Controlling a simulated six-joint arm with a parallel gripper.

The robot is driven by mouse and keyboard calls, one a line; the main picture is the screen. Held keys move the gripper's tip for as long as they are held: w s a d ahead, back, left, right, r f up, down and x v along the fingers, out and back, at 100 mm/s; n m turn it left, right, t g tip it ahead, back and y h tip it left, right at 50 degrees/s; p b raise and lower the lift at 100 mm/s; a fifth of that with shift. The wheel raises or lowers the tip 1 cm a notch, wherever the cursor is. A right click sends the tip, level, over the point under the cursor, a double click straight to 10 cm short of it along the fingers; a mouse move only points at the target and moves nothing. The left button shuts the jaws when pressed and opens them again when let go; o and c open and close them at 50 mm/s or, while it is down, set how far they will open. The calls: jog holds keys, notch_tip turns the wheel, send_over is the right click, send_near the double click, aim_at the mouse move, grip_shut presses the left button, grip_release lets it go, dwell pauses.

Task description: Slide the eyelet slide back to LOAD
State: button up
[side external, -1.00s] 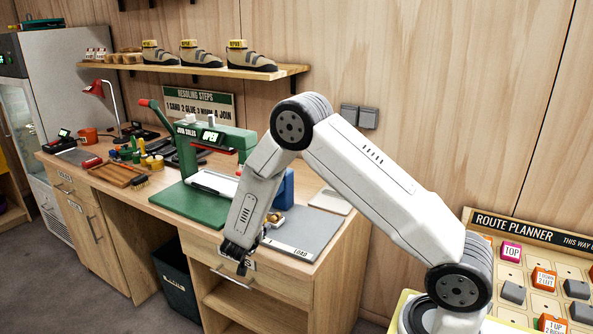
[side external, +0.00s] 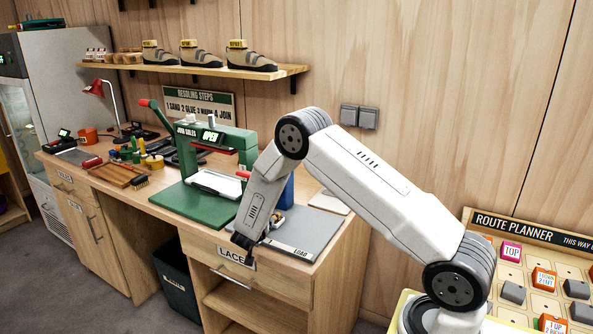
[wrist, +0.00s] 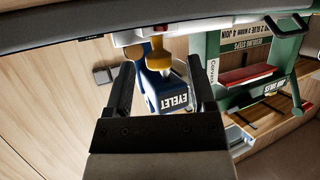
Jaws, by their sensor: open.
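The blue eyelet press (side external: 289,190) stands on a grey plate (side external: 318,226) at the bench's right end, partly hidden behind my arm. LOAD is printed on the plate's pale front strip (side external: 300,252). A small brass-coloured part (side external: 277,219) shows at the press's foot; I cannot tell clearly which part is the slide. In the wrist view the press (wrist: 172,95), lettered EYELET, and a yellow part (wrist: 158,55) show beyond my fingers. My gripper (side external: 241,243) is at the bench's front edge, left of LOAD. In the wrist view my gripper (wrist: 160,65) is open, with nothing held between its fingers.
A green sole press (side external: 215,150) with an OPEN display stands left of the eyelet press. Brushes and bottles lie farther left on the bench. A drawer labelled LACE (side external: 236,257) is just below my gripper. A shoe shelf (side external: 195,68) hangs above.

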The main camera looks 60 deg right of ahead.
jog(key=shift+w+d+f, duration=0.1)
jog(key=shift+d, duration=0.2)
grip_shut()
dwell(1.3)
